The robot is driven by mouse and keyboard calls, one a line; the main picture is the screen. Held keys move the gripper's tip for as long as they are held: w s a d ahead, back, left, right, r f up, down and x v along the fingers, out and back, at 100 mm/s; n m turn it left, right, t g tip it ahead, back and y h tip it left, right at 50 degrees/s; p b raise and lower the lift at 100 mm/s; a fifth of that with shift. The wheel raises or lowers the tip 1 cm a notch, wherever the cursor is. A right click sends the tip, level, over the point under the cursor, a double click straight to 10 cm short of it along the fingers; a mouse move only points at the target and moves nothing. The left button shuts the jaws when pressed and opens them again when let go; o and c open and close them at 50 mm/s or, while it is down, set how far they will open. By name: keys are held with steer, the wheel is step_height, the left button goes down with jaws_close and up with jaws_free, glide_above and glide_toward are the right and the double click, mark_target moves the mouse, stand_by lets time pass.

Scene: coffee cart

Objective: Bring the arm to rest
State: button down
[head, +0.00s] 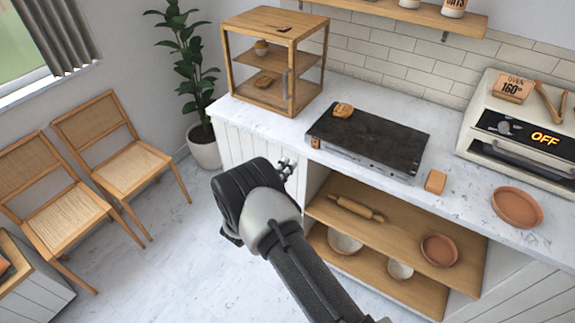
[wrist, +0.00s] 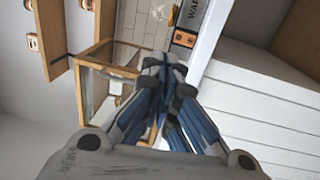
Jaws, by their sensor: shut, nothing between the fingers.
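My arm reaches up from the bottom of the head view, and my gripper (head: 287,168) is in the air in front of the counter, left of the open shelves. In the wrist view my gripper (wrist: 165,75) has its fingers together, with nothing held between them. Most of the fingers are hidden behind the wrist in the head view. The gripper appears apart from the counter (head: 455,205) and the wooden display case (head: 258,103).
A black griddle plate (head: 375,135) with a pastry (head: 343,110), a small orange block (head: 436,181), a terracotta dish (head: 517,207) and an oven (head: 520,130) marked OFF stand on the counter. Two chairs (head: 70,215) stand left. The floor (head: 185,260) between is clear.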

steer(key=s+d+r+m+g+h, duration=0.25)
steer(key=s+d+r+g, duration=0.2)
steer(key=d+r, duration=0.3)
steer(key=s+d+r+m+g+h, duration=0.1)
steer(key=s+d+r+m+g, duration=0.3)
steer(key=d+r+g, duration=0.3)
steer(key=s+d+r+m+g+y, duration=0.1)
steer(key=s+d+r+g+y, duration=0.2)
steer(key=s, duration=0.4)
steer(key=s+d+r+m+y, duration=0.2)
steer(key=s+r, duration=0.2)
steer(key=s, duration=0.2)
steer(key=s+a+r+t+y, duration=0.1)
steer(key=s+a+y, duration=0.2)
steer(key=s, duration=0.3)
steer(key=s+a+m+t+y, duration=0.1)
steer(key=s+a+y, duration=0.2)
steer(key=s, duration=0.3)
steer(key=s+a+r+t+y, duration=0.1)
steer(key=s+a+y, duration=0.2)
steer(key=s, duration=0.4)
steer(key=shift+a+r+t+y, duration=0.35)
steer(key=shift+y, duration=0.1)
